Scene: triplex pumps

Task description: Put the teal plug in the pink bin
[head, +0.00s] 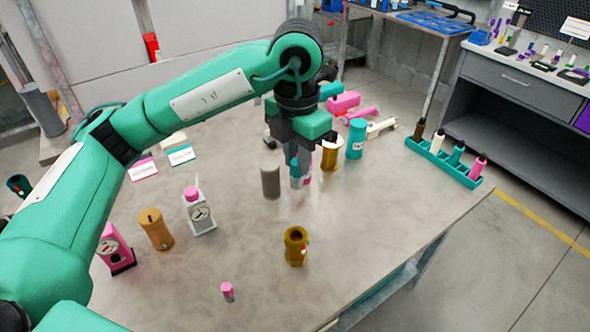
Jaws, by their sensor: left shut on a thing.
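My left gripper (297,178) points down over the middle of the table. It is shut on a small teal piece (296,183), mostly hidden by the fingers, with some pink showing beside it. I cannot tell for certain that this piece is the teal plug. A pink block-like container (343,102) at the back of the table may be the pink bin; its inside is not clear. My right gripper is not in view.
A grey cylinder (270,181), a gold spool (330,154) and a teal cylinder (356,140) stand close around the gripper. A brass fitting (295,246) stands in front. A teal rack (443,162) holds several bottles at the right. The table's front right is clear.

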